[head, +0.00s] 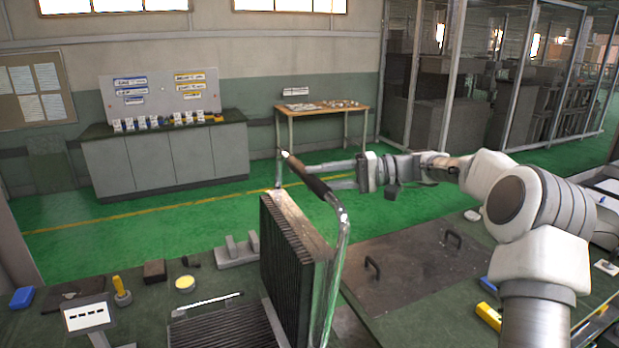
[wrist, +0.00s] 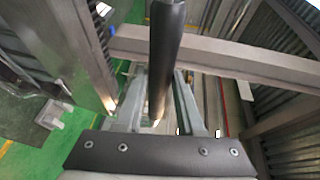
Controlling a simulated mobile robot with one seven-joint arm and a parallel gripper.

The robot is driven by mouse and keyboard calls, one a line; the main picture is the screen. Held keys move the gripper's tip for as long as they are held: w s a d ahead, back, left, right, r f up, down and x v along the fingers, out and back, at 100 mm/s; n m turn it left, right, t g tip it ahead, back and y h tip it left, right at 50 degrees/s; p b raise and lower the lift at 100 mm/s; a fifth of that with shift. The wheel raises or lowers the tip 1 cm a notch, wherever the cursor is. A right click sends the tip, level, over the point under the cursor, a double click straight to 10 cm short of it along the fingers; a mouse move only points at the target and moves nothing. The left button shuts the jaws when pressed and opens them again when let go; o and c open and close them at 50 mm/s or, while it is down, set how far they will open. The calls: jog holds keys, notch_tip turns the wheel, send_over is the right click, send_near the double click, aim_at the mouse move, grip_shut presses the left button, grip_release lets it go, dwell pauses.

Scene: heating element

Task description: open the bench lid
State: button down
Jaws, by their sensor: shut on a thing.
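The bench lid (head: 285,262) is a thick plate with a black ribbed inner face, standing raised and nearly upright in the head view. A bent chrome bar (head: 338,255) rises from its side to a dark round handle grip (head: 308,175). My gripper (head: 325,177) reaches in from the right and is shut on this grip. In the wrist view the grip (wrist: 166,45) runs between the two fingers (wrist: 158,105). The lower ribbed plate (head: 222,328) lies flat to the left of the lid. The lid's hinge is hidden.
The bench's dark cover plate (head: 410,262) with two small handles lies right of the lid. Loose tools, a yellow-handled tool (head: 120,290) and a blue block (head: 22,297) lie at left. Green floor is clear behind; a cabinet (head: 165,157) and table (head: 320,110) stand at the wall.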

jog(key=shift+w+d+f+y, duration=0.15)
jog(key=shift+w+d, duration=0.15)
jog(key=shift+d, duration=0.4)
jog(key=shift+w+d+f+y, duration=0.15)
jog(key=shift+w+d, duration=0.15)
jog(key=shift+d, duration=0.4)
jog(key=shift+r, duration=0.1)
jog(key=c, duration=0.7)
grip_release()
jog(key=shift+d, duration=0.1)
jog(key=shift+o, duration=0.9)
jog(key=d+b, duration=0.1)
jog(key=d, duration=1.6)
jog(key=shift+r, duration=0.35)
jog(key=shift+s, duration=0.1)
